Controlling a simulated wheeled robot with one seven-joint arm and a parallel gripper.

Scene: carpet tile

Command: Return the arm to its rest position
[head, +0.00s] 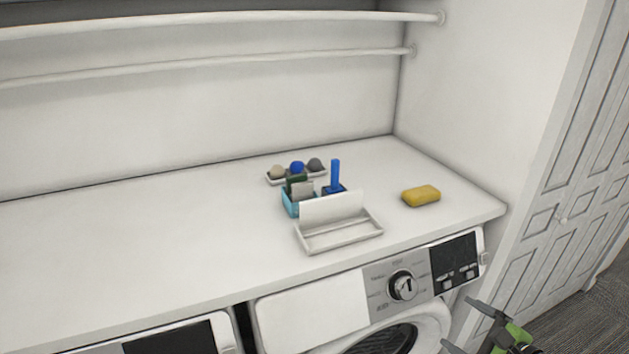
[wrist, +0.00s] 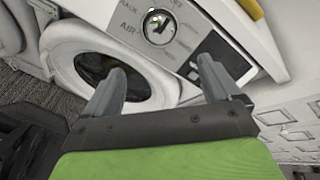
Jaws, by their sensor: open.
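My gripper (head: 470,325) is at the bottom right of the head view, low in front of the counter, beside the right washing machine. In the wrist view my gripper (wrist: 158,82) shows two grey fingers spread apart, with nothing between them. They point toward the front of the right washing machine (wrist: 178,52), with its round door and dial. The rest of my arm is mostly out of the head view.
On the white counter (head: 130,250) are a yellow sponge (head: 421,196), a white tray (head: 340,240) with an upright panel, a teal box (head: 290,204), a blue-handled item (head: 335,175) and a small tray of balls (head: 297,170). A panelled door (head: 560,210) stands at right.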

